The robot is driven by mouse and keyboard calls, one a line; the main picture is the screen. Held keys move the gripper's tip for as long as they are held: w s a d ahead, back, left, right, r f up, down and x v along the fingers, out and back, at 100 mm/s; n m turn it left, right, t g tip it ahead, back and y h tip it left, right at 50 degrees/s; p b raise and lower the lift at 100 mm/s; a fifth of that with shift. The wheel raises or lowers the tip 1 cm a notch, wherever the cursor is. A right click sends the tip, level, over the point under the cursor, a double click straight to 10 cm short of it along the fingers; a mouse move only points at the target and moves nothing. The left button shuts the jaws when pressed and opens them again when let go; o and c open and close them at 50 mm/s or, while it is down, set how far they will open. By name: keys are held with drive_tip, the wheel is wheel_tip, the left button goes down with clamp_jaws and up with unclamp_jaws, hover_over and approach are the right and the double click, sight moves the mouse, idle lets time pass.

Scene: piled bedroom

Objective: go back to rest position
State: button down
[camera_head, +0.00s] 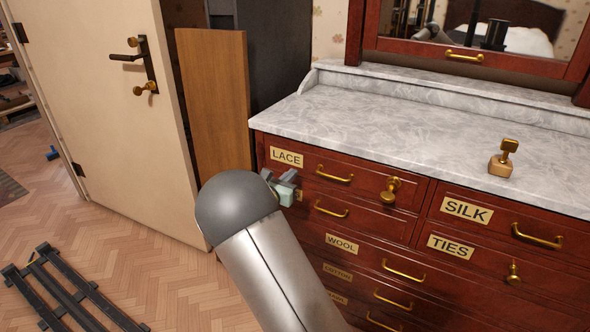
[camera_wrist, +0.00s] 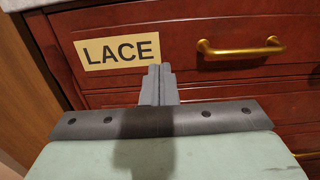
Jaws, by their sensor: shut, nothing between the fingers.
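My gripper (camera_head: 283,181) is in front of the left end of the red wooden dresser (camera_head: 375,230), close to the LACE drawer. In the wrist view my gripper (camera_wrist: 158,70) has its fingers together with nothing between them, just below the LACE label (camera_wrist: 118,51). The brass handle (camera_wrist: 240,47) of that drawer is to the right of the fingers, apart from them. My arm hides part of the lower left drawers in the head view.
A grey marble top (camera_head: 420,115) bears a small brass-and-wood object (camera_head: 503,160) at right. A mirror (camera_head: 480,30) stands behind. A cream door (camera_head: 125,120) and a wooden panel (camera_head: 215,100) are at left. Dark rails (camera_head: 70,290) lie on the otherwise mostly clear parquet floor.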

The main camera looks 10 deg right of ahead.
drive_tip(key=v, duration=0.9)
drive_tip(key=s+d+r+m+g+p, duration=0.5)
drive_tip(key=s+d+m, duration=0.1)
drive_tip(key=s+d, duration=0.15)
drive_tip(key=s+d+r+m+g+p, duration=0.4)
drive_tip(key=s+d+m+g, duration=0.2)
drive_tip(key=s+m, duration=0.15)
drive_tip(key=s+a+r+m+y+p, duration=0.2)
drive_tip(key=s+r+m+y+p, duration=0.1)
drive_tip(key=s, duration=0.4)
drive_tip(key=s+a+r+m+g+y+p, duration=0.1)
drive_tip(key=s+a+r+m+y+p, duration=0.2)
drive_tip(key=s, duration=0.5)
drive_tip(key=s+a+r+m+g+y+p, duration=0.1)
drive_tip(key=s+a+r+m+y+p, duration=0.1)
drive_tip(key=s+r+m+y+p, duration=0.2)
drive_tip(key=s+m+y, duration=0.1)
drive_tip(key=s+m, duration=0.2)
drive_tip(key=m, duration=0.1)
drive_tip(key=shift+s+a+r+y+p, duration=0.2)
drive_tip(key=shift+s+y+p, duration=0.1)
drive_tip(key=shift+s+y, duration=0.1)
